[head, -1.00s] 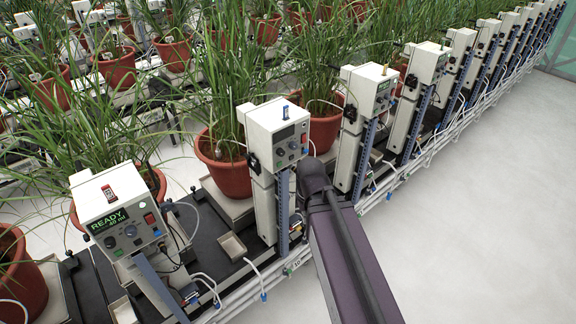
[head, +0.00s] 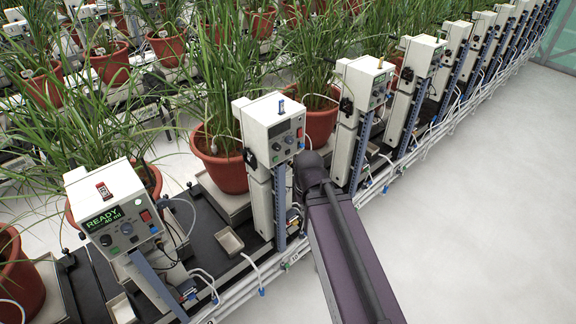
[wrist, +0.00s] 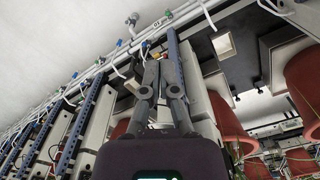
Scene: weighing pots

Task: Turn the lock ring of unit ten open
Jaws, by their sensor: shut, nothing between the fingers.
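Unit ten (head: 272,128) is a cream box on a post with a dark screen, knobs and a red switch, in the middle of the head view. A "10" label (head: 294,259) is on the white rail below it and shows upside down in the wrist view (wrist: 156,23). I cannot pick out the lock ring with certainty; small blue and green fittings (wrist: 145,45) lie by the rail just beyond my fingertips. My gripper (wrist: 156,62) is shut and empty, pointing toward the rail beside a blue slotted strip (wrist: 176,75). My arm hides it in the head view.
A unit with a lit "READY" screen (head: 112,214) stands at left; more units run off to the right. Potted plants (head: 222,165) stand behind. White tubes hang along the rail (head: 250,290). The pale floor (head: 470,220) at right is clear.

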